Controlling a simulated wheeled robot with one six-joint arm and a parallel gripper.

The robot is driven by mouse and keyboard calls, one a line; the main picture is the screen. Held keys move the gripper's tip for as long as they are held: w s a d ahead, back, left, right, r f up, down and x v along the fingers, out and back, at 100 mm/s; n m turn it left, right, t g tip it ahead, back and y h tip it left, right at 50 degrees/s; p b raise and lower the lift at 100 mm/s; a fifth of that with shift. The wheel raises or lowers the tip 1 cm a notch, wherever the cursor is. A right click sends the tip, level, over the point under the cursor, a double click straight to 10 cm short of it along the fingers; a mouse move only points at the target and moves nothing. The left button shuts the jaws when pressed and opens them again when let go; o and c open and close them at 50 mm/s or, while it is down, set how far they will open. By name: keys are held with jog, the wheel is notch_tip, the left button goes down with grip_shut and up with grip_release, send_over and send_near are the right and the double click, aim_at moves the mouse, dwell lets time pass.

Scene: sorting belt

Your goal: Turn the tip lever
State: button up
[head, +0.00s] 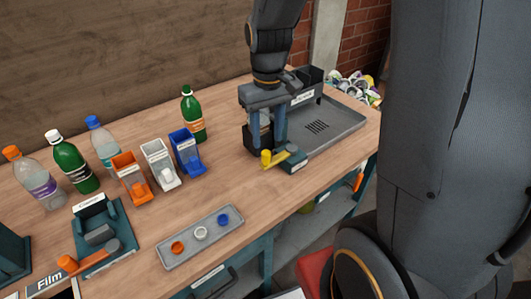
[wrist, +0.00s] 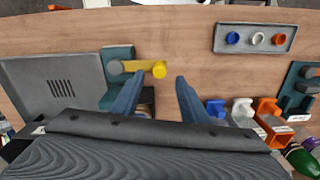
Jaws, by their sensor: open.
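The tip lever (head: 276,159) is a yellow bar with a round yellow knob at its left end, on a small teal base (head: 293,165) at the front of the drain tray. In the wrist view the lever (wrist: 137,67) lies roughly level across the picture, its knob ahead of and between the fingertips. My gripper (head: 267,130) points down just behind the lever, its blue fingers spread. In the wrist view my gripper (wrist: 155,85) is open with nothing held. It looks apart from the lever; any contact at the left finger is hard to judge.
A grey drain tray (head: 345,122) lies right of the lever. Orange, white and blue bins (head: 187,155) and several bottles (head: 193,112) stand left. A cap tray (head: 205,238) and a teal device with an orange-knobbed lever (head: 103,225) are in front. Bare wood lies between.

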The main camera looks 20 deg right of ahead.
aim_at(266, 152)
jog(key=shift+w+f, duration=0.2)
jog(key=shift+f, duration=0.05)
jog(key=shift+f+p, duration=0.7)
jog(key=shift+f, duration=2.9)
grip_shut()
